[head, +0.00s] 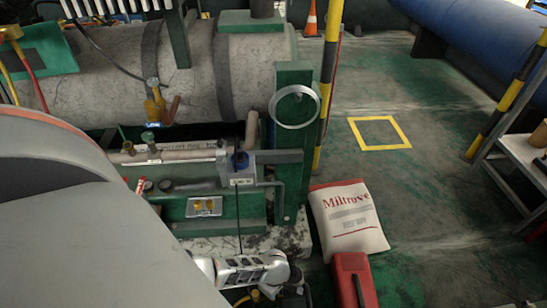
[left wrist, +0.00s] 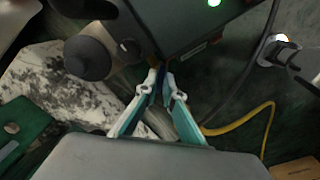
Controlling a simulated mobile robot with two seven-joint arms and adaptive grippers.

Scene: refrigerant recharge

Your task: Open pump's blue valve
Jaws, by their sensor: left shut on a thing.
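In the left wrist view, my left gripper (left wrist: 164,88) has its teal fingers converging, with the tips close together on a small dark blue piece (left wrist: 164,82), which looks like the pump's blue valve. Most of that piece is hidden by the fingertips. It sits just below a dark grey box (left wrist: 195,35), apparently the pump, with a lit green light on it. A round grey-brown fitting (left wrist: 88,56) is to its left. In the head view, my white left arm shows at the bottom middle; its fingertips and the valve cannot be made out. My right gripper is not in view.
A yellow hose (left wrist: 245,122) and dark cable run right of the gripper. In the head view, a large grey tank (head: 210,75) and pipework fill the back left. The floor beyond is open.

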